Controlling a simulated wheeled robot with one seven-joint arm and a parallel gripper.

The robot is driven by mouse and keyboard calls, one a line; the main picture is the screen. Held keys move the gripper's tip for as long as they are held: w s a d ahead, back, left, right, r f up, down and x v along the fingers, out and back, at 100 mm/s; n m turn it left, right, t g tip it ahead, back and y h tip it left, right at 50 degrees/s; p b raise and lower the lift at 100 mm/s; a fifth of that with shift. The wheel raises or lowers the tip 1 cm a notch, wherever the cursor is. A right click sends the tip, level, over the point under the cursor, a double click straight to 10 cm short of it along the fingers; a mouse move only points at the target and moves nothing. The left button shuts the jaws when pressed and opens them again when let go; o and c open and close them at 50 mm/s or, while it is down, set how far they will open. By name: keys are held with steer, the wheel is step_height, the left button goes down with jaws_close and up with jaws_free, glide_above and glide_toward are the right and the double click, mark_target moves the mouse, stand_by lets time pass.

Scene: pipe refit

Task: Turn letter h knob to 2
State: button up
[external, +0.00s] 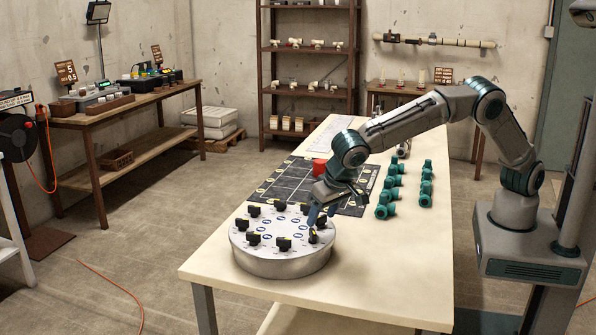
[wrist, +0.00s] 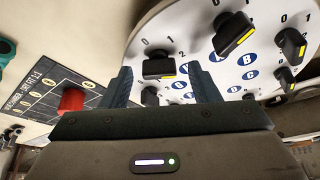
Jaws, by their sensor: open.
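A round white-topped dial panel (external: 282,262) with several black knobs around its rim stands on the near end of the table. My gripper (external: 320,214) is over its right side, fingers pointing down, open and empty. Just below the fingers is a black knob (external: 313,237). In the wrist view the two fingers (wrist: 160,72) stand apart, with a black knob (wrist: 158,65) with a yellow stripe showing in the gap. The numbers 0, 1 and 2 are printed around it. I cannot tell contact. Blue letter discs, B (wrist: 248,58) among them, show, but I cannot make out an H.
Neighbouring knobs (wrist: 233,33) sit close by on the panel. Behind it on the table are a dark mat (external: 345,205), a red cup-like object (external: 319,168) and several green pipe fittings (external: 385,205). The table's near right part is clear.

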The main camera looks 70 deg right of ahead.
steer(key=v, duration=1.3)
steer(key=shift+s+r, duration=0.2)
steer(key=shift+r, duration=0.1)
steer(key=shift+a, duration=0.1)
steer(key=s+d+r+n+g+y+p, duration=0.1)
steer(key=s+d+r, duration=0.15)
steer(key=d, duration=1.05)
steer(key=s+d+r+n+y+p, duration=0.1)
steer(key=s+d, duration=0.3)
steer(key=d, duration=0.8)
steer(key=s+d+f+n, duration=0.2)
steer(key=s+d, duration=0.4)
steer(key=s, duration=0.3)
steer(key=s+d+f+n+p, duration=0.1)
steer(key=s+d+f, duration=0.2)
steer(key=s+d, duration=0.3)
steer(key=s, duration=0.4)
steer(key=shift+s+d+f+n, duration=0.3)
steer(key=shift+f+n, duration=0.05)
steer(key=shift+n, duration=0.05)
